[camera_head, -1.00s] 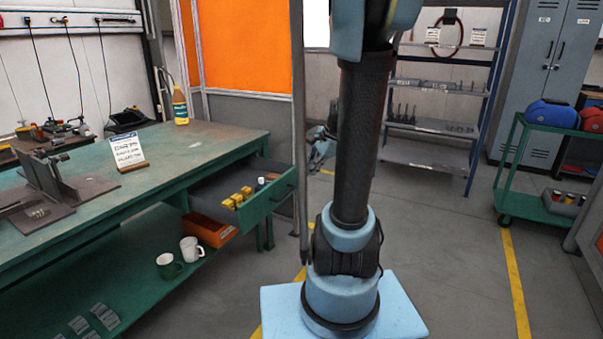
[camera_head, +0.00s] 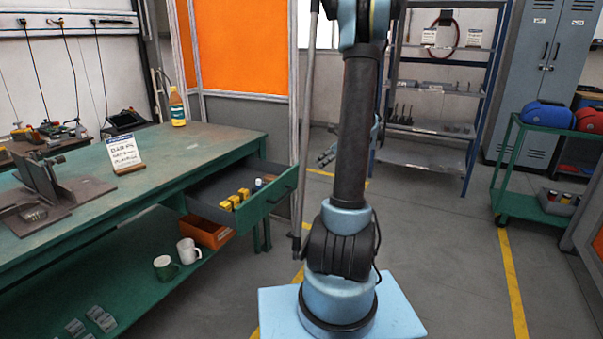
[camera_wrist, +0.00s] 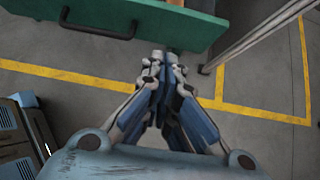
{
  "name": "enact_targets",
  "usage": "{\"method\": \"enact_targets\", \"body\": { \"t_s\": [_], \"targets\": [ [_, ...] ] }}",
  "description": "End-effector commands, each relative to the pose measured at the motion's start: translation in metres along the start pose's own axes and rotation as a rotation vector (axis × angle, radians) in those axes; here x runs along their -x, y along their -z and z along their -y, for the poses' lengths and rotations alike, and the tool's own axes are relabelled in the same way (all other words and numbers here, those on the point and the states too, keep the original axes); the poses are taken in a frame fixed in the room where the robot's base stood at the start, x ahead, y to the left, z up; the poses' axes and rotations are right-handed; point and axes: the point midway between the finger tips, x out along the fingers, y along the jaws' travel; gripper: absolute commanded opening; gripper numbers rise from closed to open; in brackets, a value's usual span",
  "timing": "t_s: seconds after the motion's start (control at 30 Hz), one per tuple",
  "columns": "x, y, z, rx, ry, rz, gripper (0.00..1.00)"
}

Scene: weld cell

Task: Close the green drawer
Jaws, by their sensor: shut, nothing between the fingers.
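The green drawer (camera_head: 268,207) stands pulled out from the right end of the green workbench (camera_head: 215,150) in the head view. Yellow items (camera_head: 236,199) and other small items lie inside it. In the wrist view, the front of the green drawer (camera_wrist: 175,28) crosses the top, with its dark handle (camera_wrist: 100,24) at left. My gripper (camera_wrist: 165,60) is shut and empty, its fingertips pointing at the drawer front's lower edge in the picture, right of the handle. A small gap seems to show; contact cannot be told. In the head view my gripper (camera_head: 328,157) is partly hidden behind my arm.
An orange bin (camera_head: 207,232) and two mugs (camera_head: 189,250) are on the shelf below. A green cart (camera_head: 520,207) stands at right. Floor between is clear.

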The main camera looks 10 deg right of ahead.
Motion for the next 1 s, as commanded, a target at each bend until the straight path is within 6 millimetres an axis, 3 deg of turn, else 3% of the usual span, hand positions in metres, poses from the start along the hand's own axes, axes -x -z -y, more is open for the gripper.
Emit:
{"method": "enact_targets", "body": {
  "t_s": [0.17,0.73,1.0],
  "targets": [
    [-0.013,0.0,0.001,-0.001,-0.001,0.001,0.0],
    [-0.101,-0.001,0.0,0.001,-0.001,0.001,0.0],
    [-0.123,-0.023,0.0,0.001,-0.001,0.0,0.0]
  ]
}}
